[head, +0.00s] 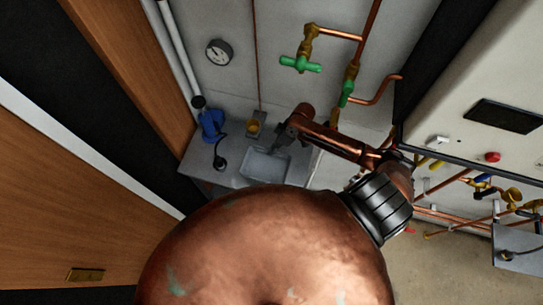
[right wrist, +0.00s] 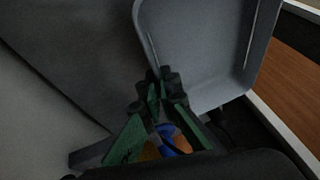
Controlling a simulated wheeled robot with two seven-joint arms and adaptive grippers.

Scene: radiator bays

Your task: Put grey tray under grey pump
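The grey tray (head: 265,166), a shallow rectangle with raised rims, is at the grey bench in the head view. In the right wrist view the tray (right wrist: 205,45) fills the upper right. My right gripper (head: 284,138) is at the tray's upper edge in the head view. In the wrist view its green fingers (right wrist: 160,80) close together on the tray's rim. I cannot tell whether the tray touches the bench or is slightly raised. My left gripper is not in view. I cannot make out a grey pump; a blue pump-like body (head: 211,124) stands left of the tray.
The grey bench (head: 232,171) has a small yellow-brass fitting (head: 253,128) and a black-headed item (head: 219,162) near the tray. Green-handled valves (head: 300,64) and copper pipes are on the wall above. A white boiler casing (head: 480,60) is at right, a wooden door (head: 70,190) at left.

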